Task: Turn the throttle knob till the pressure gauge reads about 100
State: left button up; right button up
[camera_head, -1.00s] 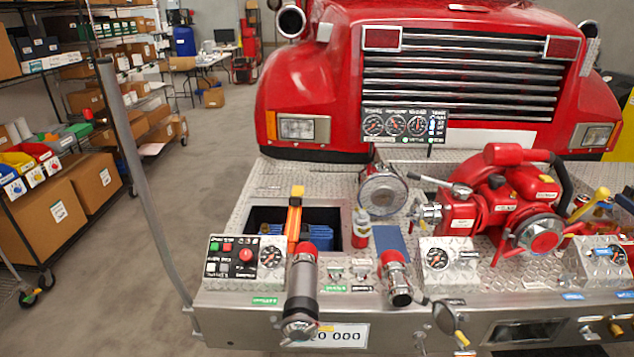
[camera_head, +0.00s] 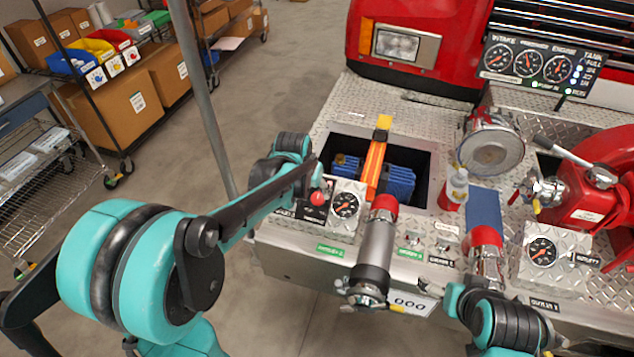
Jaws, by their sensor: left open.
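The gauge board has three dials; the middle one, apparently the pressure gauge (camera_head: 527,63), has a label and needle too small to read surely. A red knob (camera_head: 318,198) shows on the sloped control panel (camera_head: 347,192) at the bumper's left end; it looks like the throttle knob.
A second dial (camera_head: 346,205) sits on the control panel. A grey pipe with a red collar (camera_head: 377,245) stands right of it. Behind is an open bay (camera_head: 410,160) with an orange bar across. A tall grey pole (camera_head: 205,115) rises left of the bumper.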

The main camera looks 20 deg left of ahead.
aim_at(317, 198)
pick_arm(q)
jog(key=b+x, duration=0.3)
jog(key=x, duration=0.5)
jog(key=shift+w, duration=0.15)
jog(key=c, duration=1.1)
jog(key=shift+c, duration=0.2)
